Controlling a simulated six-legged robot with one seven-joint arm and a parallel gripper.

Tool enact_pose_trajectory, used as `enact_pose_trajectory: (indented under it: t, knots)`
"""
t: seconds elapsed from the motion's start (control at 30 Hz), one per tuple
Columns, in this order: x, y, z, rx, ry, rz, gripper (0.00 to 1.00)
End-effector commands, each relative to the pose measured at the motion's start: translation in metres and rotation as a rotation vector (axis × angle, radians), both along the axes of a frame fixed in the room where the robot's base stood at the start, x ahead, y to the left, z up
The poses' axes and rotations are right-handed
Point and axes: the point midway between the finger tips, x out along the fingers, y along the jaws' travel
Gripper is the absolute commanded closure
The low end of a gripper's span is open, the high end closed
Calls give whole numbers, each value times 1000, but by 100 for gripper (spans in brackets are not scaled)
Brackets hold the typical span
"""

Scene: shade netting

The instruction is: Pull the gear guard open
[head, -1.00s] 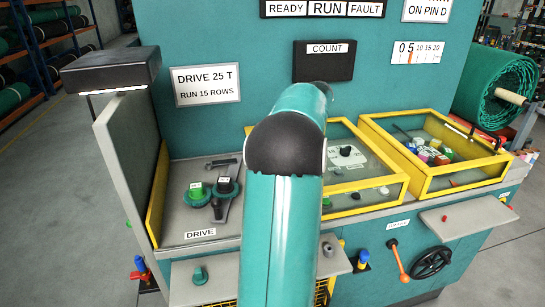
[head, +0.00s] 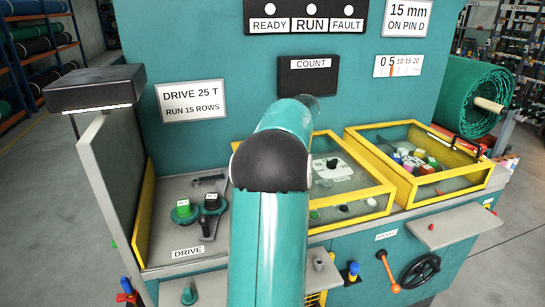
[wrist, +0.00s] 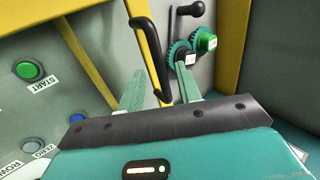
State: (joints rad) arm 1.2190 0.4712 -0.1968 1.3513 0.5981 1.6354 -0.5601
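In the wrist view, a black bar handle (wrist: 147,62) stands along a yellow frame edge (wrist: 153,32), which I take as the gear guard's. My gripper (wrist: 160,92) is open, its two pale green fingers spread on either side of the handle's lower end. I cannot tell whether they touch it. Two gears, one with a green top (wrist: 205,42) and one with a dark top (wrist: 182,52), lie just beyond. In the head view the green-topped gear (head: 184,209) and dark-topped gear (head: 211,201) show uncovered above the DRIVE label. My arm hides my gripper and the handle there.
A green START button (wrist: 30,70) and a blue button (wrist: 77,118) lie left of the handle in the wrist view. In the head view, a yellow-framed case (head: 390,198) stands right of my arm. An upright grey panel (head: 118,170) bounds the drive bay's left.

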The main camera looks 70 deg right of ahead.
Motion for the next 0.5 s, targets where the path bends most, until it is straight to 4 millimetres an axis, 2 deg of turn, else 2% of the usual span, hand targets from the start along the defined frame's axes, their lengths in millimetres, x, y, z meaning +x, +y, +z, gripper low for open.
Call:
enact_pose_trajectory:
  t: [0.17,0.5]
  knots:
    - [-13,-10,23,-4,0,-2,66]
    - [-44,-35,83,-3,0,-2,66]
